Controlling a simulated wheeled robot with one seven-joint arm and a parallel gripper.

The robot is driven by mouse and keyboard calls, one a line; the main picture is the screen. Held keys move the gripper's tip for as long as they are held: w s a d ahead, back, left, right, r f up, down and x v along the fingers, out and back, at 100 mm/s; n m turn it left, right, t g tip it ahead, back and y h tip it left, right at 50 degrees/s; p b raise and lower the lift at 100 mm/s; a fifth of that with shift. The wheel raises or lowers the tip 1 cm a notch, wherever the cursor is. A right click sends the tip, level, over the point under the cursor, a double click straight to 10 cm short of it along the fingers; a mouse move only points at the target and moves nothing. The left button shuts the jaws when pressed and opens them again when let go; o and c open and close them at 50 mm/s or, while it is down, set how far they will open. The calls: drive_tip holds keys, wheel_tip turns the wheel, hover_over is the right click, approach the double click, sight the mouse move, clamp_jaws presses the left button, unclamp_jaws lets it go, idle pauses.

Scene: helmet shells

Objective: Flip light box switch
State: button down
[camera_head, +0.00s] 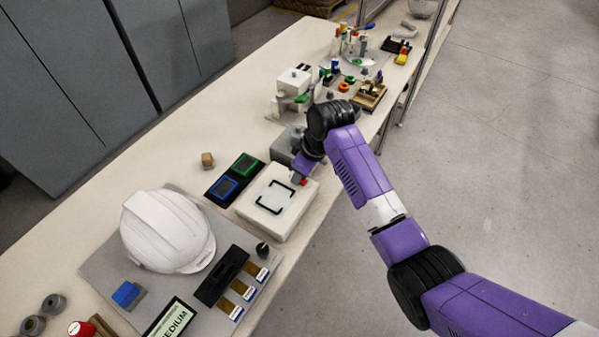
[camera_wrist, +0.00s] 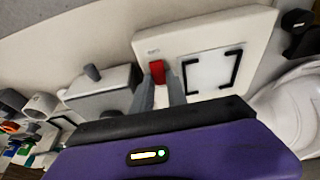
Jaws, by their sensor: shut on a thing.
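The light box (camera_head: 265,213) is a flat cream box on the table with black corner marks on its top; it also shows in the wrist view (camera_wrist: 255,35). Its red switch (camera_wrist: 158,72) sits at the side of the top face, beside the marked square. My gripper (camera_wrist: 159,86) is at the switch, with its two grey fingers close around the red part. In the head view, my gripper (camera_head: 299,180) reaches the box's upper right corner, and my purple arm hides part of that area. Whether the switch is on or off cannot be told.
A white helmet shell (camera_head: 165,230) lies on a grey mat left of the box. Blue and green framed pads (camera_head: 234,178) lie behind the box. A grey box with a knob (camera_wrist: 103,90) stands close beside my gripper. Cluttered fixtures (camera_head: 340,85) fill the table's far end.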

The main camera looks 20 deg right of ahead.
drive_tip(key=c, duration=1.6)
unclamp_jaws()
drive_tip(key=shift+r, duration=0.1)
drive_tip(key=v, duration=0.7)
drive_tip(key=shift+r+b, duration=0.3)
drive_tip(key=shift+b, duration=0.05)
